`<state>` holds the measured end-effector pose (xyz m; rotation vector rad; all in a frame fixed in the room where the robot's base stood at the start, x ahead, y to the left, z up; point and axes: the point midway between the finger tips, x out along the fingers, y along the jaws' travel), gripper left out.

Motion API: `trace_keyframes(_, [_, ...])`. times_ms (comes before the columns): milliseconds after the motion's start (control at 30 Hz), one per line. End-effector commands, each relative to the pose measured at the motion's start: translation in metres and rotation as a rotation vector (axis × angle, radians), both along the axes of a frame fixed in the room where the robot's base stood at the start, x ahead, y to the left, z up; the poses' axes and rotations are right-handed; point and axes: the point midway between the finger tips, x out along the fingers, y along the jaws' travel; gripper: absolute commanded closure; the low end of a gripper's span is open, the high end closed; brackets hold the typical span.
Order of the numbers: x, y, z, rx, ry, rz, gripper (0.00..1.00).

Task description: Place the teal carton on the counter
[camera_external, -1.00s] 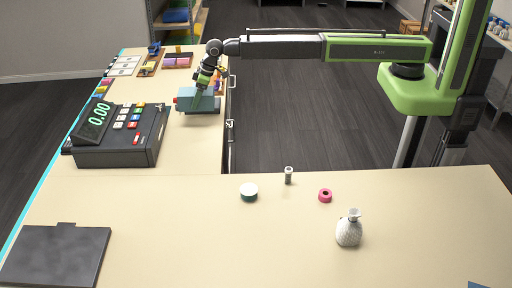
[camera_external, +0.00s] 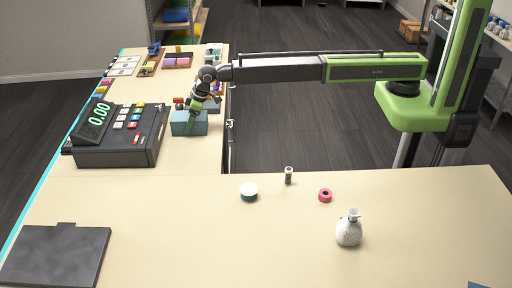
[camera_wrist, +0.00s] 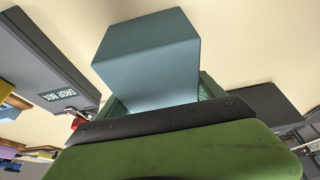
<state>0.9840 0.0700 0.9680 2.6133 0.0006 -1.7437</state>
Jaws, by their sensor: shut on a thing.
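The teal carton (camera_external: 189,124) is at my gripper (camera_external: 193,110), over the left counter (camera_external: 190,153) just right of the cash register. My gripper is shut on the carton. In the wrist view the carton (camera_wrist: 150,55) sticks out beyond my gripper (camera_wrist: 160,105), with pale counter surface behind it. I cannot tell whether its underside touches the counter. The fingertips are partly hidden by the carton and the gripper body.
The cash register (camera_external: 118,133) stands left of the carton. Small goods and trays (camera_external: 178,60) lie behind it. The front counter holds a white-topped jar (camera_external: 249,192), a grey cylinder (camera_external: 289,175), a pink ring (camera_external: 325,195) and a white bottle (camera_external: 349,230). Counter in front of the carton is clear.

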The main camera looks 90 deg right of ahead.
Motion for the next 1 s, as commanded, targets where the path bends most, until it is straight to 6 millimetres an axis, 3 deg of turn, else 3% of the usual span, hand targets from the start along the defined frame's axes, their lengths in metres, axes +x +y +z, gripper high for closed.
trace_keyframes(133, [0.000, 0.000, -0.004, 0.000, 0.000, 0.000, 0.74])
trace_keyframes(167, [0.000, 0.000, -0.003, 0.000, 0.000, 0.000, 0.22])
trace_keyframes(300, [0.000, 0.000, -0.002, 0.000, 0.000, 0.000, 0.03])
trace_keyframes(733, [-0.001, 0.000, 0.005, 0.000, 0.000, 0.000, 0.01])
trace_keyframes(1000, [-0.017, 0.000, 0.050, 0.000, 0.000, 0.000, 0.01])
